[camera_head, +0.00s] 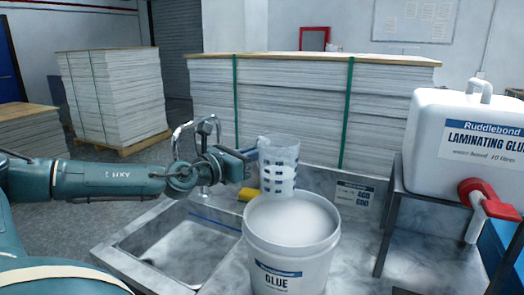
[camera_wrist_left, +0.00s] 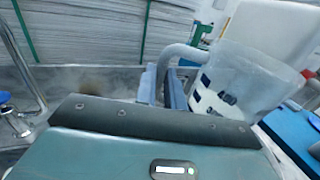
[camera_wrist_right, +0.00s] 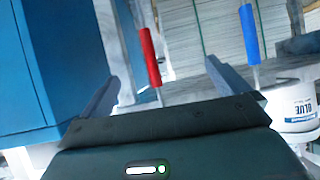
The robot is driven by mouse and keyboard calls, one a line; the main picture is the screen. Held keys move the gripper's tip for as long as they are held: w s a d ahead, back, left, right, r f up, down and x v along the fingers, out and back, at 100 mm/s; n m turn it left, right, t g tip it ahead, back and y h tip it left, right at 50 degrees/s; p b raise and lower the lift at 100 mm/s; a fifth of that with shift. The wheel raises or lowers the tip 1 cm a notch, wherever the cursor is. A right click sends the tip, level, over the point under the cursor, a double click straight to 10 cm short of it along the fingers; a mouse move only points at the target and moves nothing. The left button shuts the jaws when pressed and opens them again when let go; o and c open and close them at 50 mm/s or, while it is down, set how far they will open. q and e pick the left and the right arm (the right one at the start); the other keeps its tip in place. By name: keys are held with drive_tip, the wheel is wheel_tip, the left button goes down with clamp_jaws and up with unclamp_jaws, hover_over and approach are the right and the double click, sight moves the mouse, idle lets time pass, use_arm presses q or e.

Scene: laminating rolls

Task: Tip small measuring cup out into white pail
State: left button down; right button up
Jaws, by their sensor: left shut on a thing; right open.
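The small measuring cup (camera_head: 279,165) is clear with blue marks and holds white liquid in its lower part. My left gripper (camera_head: 250,158) is shut on its handle and holds it nearly upright, above the back left rim of the white pail. In the left wrist view the cup (camera_wrist_left: 240,80) hangs right of the left gripper's fingers (camera_wrist_left: 170,85). The white pail (camera_head: 290,262), labelled GLUE, stands on the counter beside the sink and looks full of white up to near its rim. My right gripper (camera_wrist_right: 178,85) is open and empty; the head view does not show it.
A sink (camera_head: 185,250) with a tap (camera_head: 205,150) lies left of the pail. A yellow sponge (camera_head: 247,194) sits behind it. A white glue container (camera_head: 465,145) with a red tap stands on a rack at right. The right wrist view shows red (camera_wrist_right: 149,55) and blue (camera_wrist_right: 249,33) handles.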

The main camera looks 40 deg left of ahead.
use_arm(q)
drive_tip(key=r+m, duration=0.1)
drive_tip(key=m, duration=0.2)
drive_tip(key=r+m+t, duration=0.1)
drive_tip(key=r+m, duration=0.1)
drive_tip(key=m, duration=0.1)
drive_tip(key=r+m+h, duration=0.1)
drive_tip(key=m, duration=0.2)
drive_tip(key=shift+s+r, duration=0.2)
use_arm(e)
drive_tip(key=shift+s+a, duration=0.1)
drive_tip(key=shift+s, duration=0.1)
